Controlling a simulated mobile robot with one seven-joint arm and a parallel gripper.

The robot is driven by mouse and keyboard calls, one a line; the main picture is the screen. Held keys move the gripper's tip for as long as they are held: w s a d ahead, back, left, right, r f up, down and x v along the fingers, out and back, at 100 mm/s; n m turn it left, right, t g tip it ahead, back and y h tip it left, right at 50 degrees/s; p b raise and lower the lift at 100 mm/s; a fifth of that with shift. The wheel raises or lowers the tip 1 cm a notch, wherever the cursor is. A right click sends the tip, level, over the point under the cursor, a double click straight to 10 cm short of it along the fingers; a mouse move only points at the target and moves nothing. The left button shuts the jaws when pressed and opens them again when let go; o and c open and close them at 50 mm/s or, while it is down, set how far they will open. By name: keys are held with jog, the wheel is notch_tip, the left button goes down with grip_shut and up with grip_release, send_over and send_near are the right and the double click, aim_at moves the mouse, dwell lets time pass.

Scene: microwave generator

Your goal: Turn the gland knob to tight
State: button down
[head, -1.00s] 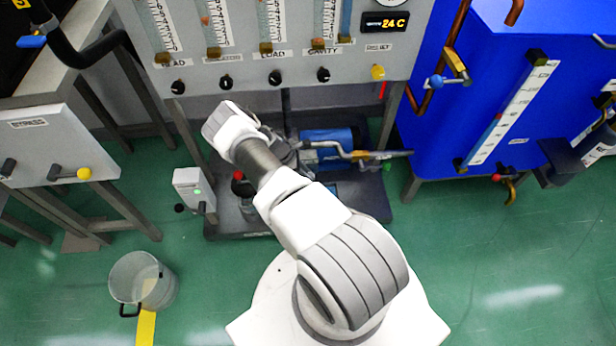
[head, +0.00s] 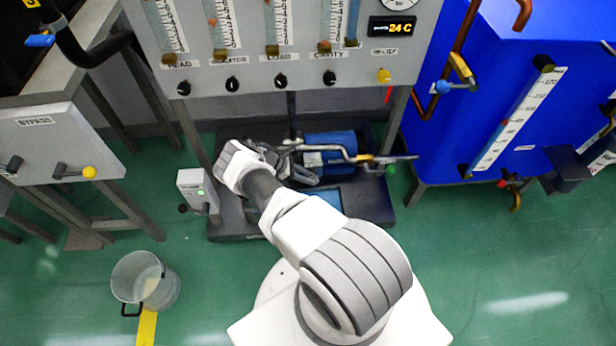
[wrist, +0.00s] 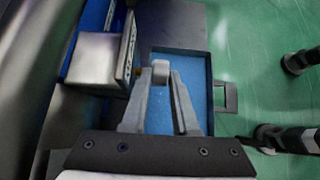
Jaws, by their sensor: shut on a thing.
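In the wrist view my gripper (wrist: 160,84) has its two grey fingers on either side of a small light-grey knob (wrist: 161,70), shut on it at the fingertips. It appears to be the gland knob; no label or pointer on it is readable, so its setting cannot be told. Below it is a blue-bottomed tray (wrist: 192,62) with a dark rim. In the head view my white and grey arm hides the knob and most of the gripper, low beside the blue pump motor (head: 329,147).
A metal pipe with a yellow-and-green end (head: 372,159) runs beside the motor. A grey switch box (head: 196,190) stands left of my wrist. The flowmeter panel (head: 300,72) overhangs behind, and a blue tank (head: 455,130) stands right. A clear bucket (head: 150,285) is on the open green floor.

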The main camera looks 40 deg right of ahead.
jog(key=shift+d, duration=0.1)
jog(key=c, duration=1)
grip_release()
jog(key=shift+o, duration=0.2)
jog(key=p+v, duration=0.3)
jog(key=v, duration=1.4)
jog(key=shift+r, duration=0.2)
